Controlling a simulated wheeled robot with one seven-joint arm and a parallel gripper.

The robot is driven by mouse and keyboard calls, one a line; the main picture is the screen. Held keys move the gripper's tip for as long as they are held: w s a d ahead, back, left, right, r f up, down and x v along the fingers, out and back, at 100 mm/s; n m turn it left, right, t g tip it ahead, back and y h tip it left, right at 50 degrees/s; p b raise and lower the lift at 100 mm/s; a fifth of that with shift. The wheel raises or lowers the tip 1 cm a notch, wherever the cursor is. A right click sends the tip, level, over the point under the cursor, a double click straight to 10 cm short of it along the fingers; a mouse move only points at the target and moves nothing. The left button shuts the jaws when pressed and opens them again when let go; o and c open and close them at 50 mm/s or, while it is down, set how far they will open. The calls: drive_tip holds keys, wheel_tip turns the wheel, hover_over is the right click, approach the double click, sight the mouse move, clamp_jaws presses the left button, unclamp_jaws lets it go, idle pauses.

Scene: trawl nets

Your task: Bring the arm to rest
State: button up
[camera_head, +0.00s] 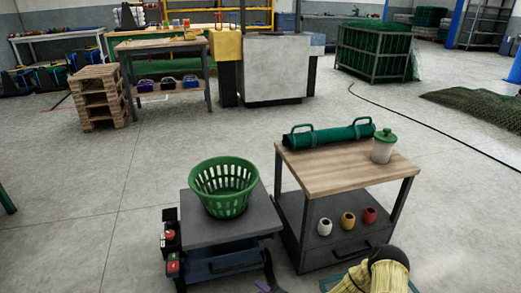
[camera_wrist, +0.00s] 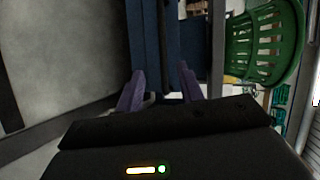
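My gripper (camera_wrist: 160,88) shows in the wrist view as two purple fingers spread well apart. No held object is visible between them. A dark blue drawer front (camera_wrist: 150,35) of the low cart lies beyond the fingertips; I cannot tell whether they touch it. In the head view the low grey cart (camera_head: 205,232) stands at the lower middle, with its blue drawer (camera_head: 222,264) facing me. Only a small purple bit shows by the cart's right front corner. My yellowish arm covering (camera_head: 378,278) enters at the bottom right.
A green basket (camera_head: 224,188) sits on the low cart. Right of it, a wood-topped cart (camera_head: 335,170) bears a green roll (camera_head: 328,135) and a green-lidded jar (camera_head: 382,147); three small pots (camera_head: 348,221) stand on its shelf. Open floor (camera_head: 90,190) lies to the left.

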drive_tip(key=s+d+r+n+g+h+p, duration=0.1)
drive_tip(key=d+r+n+g+h+p, duration=0.4)
drive_tip(key=r, duration=0.6)
drive_tip(key=s+d+r+n+g+h+p, duration=0.15)
drive_tip(key=d+r+n, duration=0.35)
drive_tip(key=r, duration=0.6)
drive_tip(key=s+d+r+g+h+p, duration=0.1)
drive_tip(key=s+d+r+h+p, duration=0.1)
drive_tip(key=s+r, duration=0.75)
drive_tip(key=s+d+r+g+h+p, duration=0.1)
drive_tip(key=s+d+r+h+p, duration=0.15)
drive_tip(key=s+r, duration=0.7)
drive_tip(key=w+r+y+p, duration=0.1)
drive_tip(key=w+r+p, duration=0.2)
drive_tip(key=r+p, duration=3.5)
wheel_tip(320, 180, up, 3)
drive_tip(key=shift+r+m, duration=0.1)
drive_tip(key=shift+m, duration=0.2)
drive_tip(key=shift+w+a, duration=0.1)
drive_tip(key=shift+w, duration=0.05)
